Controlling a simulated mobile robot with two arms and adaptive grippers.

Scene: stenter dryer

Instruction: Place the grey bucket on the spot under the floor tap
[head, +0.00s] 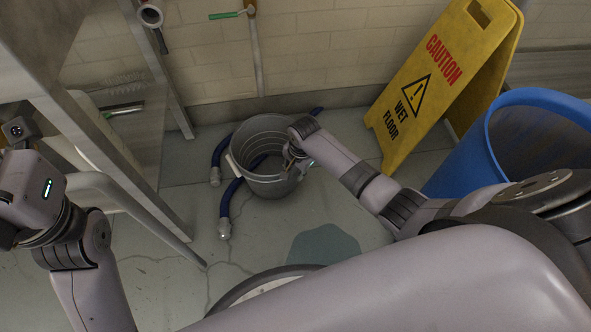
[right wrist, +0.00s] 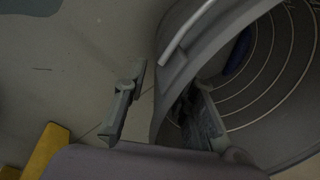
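The grey bucket (head: 247,142) stands on the floor near the wall, its open top towards me. It looks upright or slightly tilted; I cannot tell which. My right gripper (head: 293,156) is at the bucket's right rim. In the right wrist view, the right gripper (right wrist: 165,108) is open, with one finger outside the bucket (right wrist: 172,82) and one inside; a gap shows between the outer finger and the wall. A tap with a green handle (head: 226,15) is on the wall pipe above the bucket.
Blue hoses (head: 226,197) with metal ends lie beside the bucket, and a blue piece shows inside it. A yellow wet-floor sign (head: 440,75) and a blue bin (head: 462,165) stand at right. A puddle (head: 325,245) lies in front. A metal frame (head: 110,150) stands left.

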